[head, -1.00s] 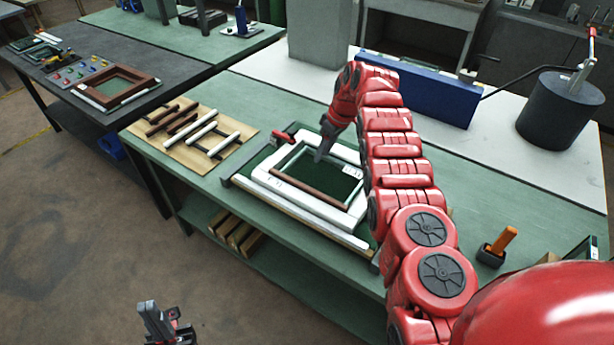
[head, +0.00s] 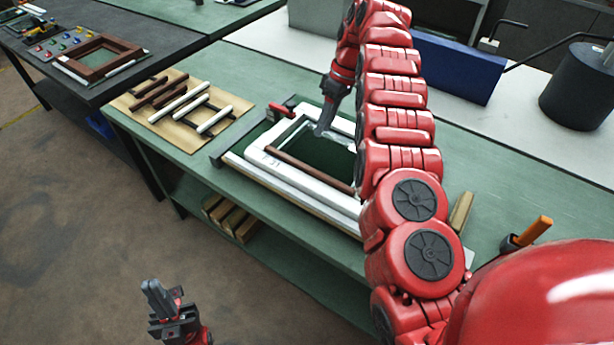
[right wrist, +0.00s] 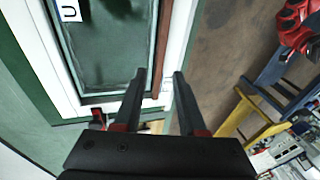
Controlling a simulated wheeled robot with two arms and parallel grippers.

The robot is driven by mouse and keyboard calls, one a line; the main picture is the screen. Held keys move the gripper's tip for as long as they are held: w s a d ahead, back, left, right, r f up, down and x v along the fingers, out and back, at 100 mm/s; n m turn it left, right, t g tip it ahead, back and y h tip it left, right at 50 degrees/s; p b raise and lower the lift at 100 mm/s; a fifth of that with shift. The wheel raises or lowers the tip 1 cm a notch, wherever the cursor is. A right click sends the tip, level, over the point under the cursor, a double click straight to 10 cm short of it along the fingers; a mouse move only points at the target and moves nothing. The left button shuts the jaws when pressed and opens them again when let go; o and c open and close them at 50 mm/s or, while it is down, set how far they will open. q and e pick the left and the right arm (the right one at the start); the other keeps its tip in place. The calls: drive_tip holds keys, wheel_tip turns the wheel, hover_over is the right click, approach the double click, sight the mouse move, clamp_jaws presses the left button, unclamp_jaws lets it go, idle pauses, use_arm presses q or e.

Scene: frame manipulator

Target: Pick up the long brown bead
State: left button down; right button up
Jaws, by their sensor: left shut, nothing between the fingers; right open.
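Several dark brown beads (head: 158,92) lie among white ones on a tan board at the left of the green bench. Another long brown bead (head: 305,168) lies along the near inner edge of a white frame (head: 283,178). My right gripper (head: 322,130) is open above the far left part of that frame. In the right wrist view, a long brown strip (right wrist: 164,50) appears between its two open fingers (right wrist: 158,75); I cannot tell how high above it they are. My left gripper (head: 150,290) is shut and empty over the floor, away from the bench.
The tan board (head: 188,143) lies left of the frame. A red-handled clamp (head: 281,111) sits at the frame's far left corner. An orange-handled tool (head: 533,231) stands at the right. My right arm hides the frame's right side.

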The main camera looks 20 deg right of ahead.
drive_tip(key=p, duration=0.3)
hover_over(308, 167)
drive_tip(key=d, duration=0.3)
drive_tip(key=f, duration=0.6)
drive_tip(key=shift+w+a+f, duration=0.2)
drive_tip(key=shift+w+a, duration=0.05)
drive_tip(key=shift+w, duration=0.05)
drive_tip(key=shift+a+f+p, duration=0.25)
drive_tip(key=shift+f+p, duration=0.05)
drive_tip(key=shift+f, duration=0.05)
drive_tip(key=p+x, duration=0.2)
drive_tip(key=x, duration=0.1)
drive_tip(key=shift+s+f, duration=0.1)
drive_tip(key=shift+f, duration=0.3)
drive_tip(key=shift+a+f, duration=0.2)
drive_tip(key=shift+f, duration=0.15)
clamp_jaws()
